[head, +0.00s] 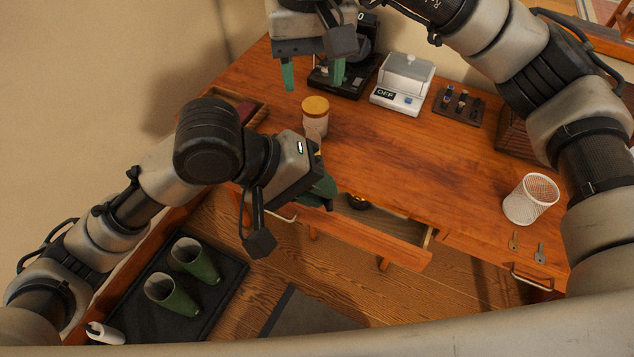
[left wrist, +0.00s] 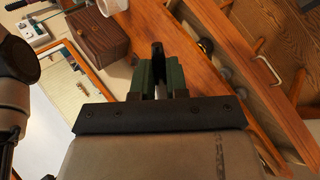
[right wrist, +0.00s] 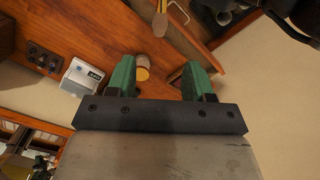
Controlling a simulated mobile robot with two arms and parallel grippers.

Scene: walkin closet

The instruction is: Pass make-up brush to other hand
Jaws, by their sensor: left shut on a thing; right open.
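My left gripper (head: 318,190) is shut on the make-up brush (head: 314,146). In the left wrist view the dark end of the brush (left wrist: 158,52) stands between the closed fingers. In the right wrist view the brush (right wrist: 160,22) shows its tan part at the top, apart from my right gripper. My right gripper (head: 313,76) is open and empty, above the back of the desk. Its fingers also show spread apart in the right wrist view (right wrist: 160,82).
A lidded jar (head: 316,118) stands on the wooden desk (head: 410,165) between the grippers. A scale-like device (head: 402,84) and a black device (head: 345,78) stand behind. An open drawer (head: 385,240) juts forward. A white mesh bin (head: 531,199) is at right.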

